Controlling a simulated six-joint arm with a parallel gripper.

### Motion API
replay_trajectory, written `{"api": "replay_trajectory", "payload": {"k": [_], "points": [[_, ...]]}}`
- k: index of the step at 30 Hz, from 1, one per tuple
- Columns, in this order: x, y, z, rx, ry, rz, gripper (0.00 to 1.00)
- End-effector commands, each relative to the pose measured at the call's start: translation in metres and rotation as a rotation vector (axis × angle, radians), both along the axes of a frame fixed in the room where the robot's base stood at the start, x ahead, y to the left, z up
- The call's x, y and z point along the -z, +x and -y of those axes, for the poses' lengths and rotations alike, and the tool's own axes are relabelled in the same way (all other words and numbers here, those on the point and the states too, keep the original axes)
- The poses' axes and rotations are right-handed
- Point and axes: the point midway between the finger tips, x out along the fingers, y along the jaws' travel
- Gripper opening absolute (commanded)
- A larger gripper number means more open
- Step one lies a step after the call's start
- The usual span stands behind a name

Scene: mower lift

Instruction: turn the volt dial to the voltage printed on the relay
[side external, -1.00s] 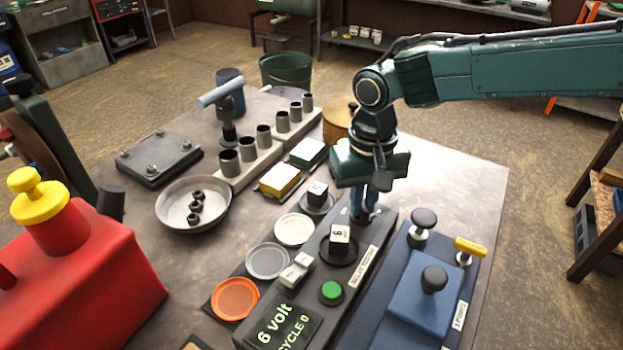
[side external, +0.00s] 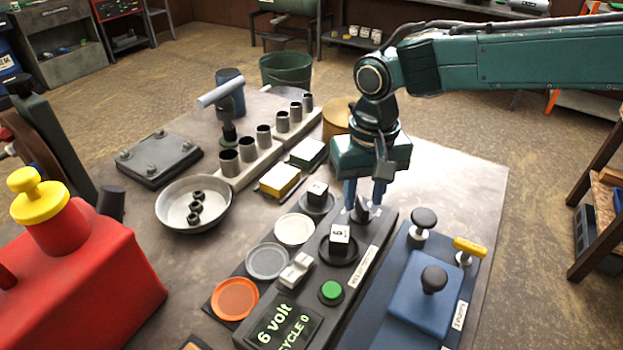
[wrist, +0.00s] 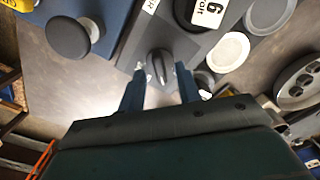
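The volt dial (side external: 361,213) is a dark pointed knob at the far end of the grey tester panel (side external: 290,340). In the wrist view the dial (wrist: 158,66) sits between my fingertips. My gripper (side external: 364,206) is open, with one blue finger on each side of the dial; a gap shows on both sides in the wrist view (wrist: 160,70). The relay (side external: 340,234), a small cube, stands in a black round seat on the panel. Its printed label reads "6 volt" in the wrist view (wrist: 209,12).
A second cube (side external: 317,191) lies on a grey dish beside the panel; its print is unclear. A blue fixture with black knobs (side external: 419,300) stands close on the right.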

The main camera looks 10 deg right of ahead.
Motion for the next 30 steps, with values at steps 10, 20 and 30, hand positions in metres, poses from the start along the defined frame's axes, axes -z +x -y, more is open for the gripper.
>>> {"api": "replay_trajectory", "payload": {"k": [10, 20, 30], "points": [[-0.054, 0.001, 0.0, 0.0, 0.003, 0.005, 0.34], [-0.105, 0.0, 0.0, 0.0, 0.003, 0.004, 0.34], [-0.124, 0.0, 0.0, 0.0, 0.001, 0.002, 0.34]]}}
